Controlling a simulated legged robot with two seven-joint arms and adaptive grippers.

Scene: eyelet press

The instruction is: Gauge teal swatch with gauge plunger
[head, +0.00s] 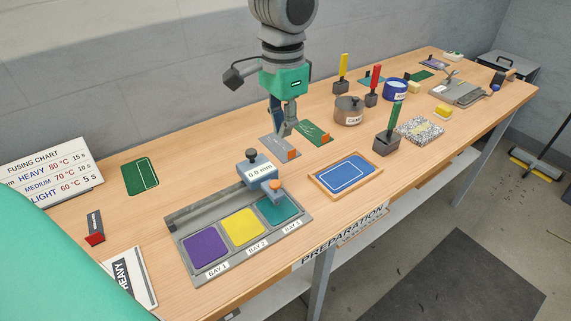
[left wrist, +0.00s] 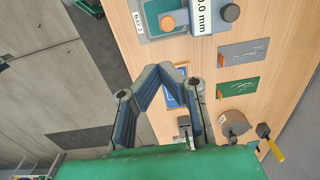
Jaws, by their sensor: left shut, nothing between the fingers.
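The teal swatch (head: 279,211) lies flat in Bay 3, the right-hand bay of the grey tray (head: 250,252). A blue-grey gauge (head: 256,173) stands at the back of the tray, its label seeming to read 0.0 mm, with a dark knob (head: 251,154) on top. Its arm, with an orange round piece (head: 275,185), reaches over the swatch's back edge; whether anything touches the swatch is hidden. My left gripper (head: 283,132) is shut and empty, above the table behind the gauge. In the left wrist view its fingertips (left wrist: 166,72) meet. My right gripper is not in view.
Purple (head: 205,246) and yellow (head: 243,228) swatches fill Bays 1 and 2. A grey card (head: 276,146) and a green card (head: 313,134) lie near my left gripper. A blue framed mat (head: 346,171) lies right of the tray. A grey pot (head: 349,110) and upright-handled tools stand farther right.

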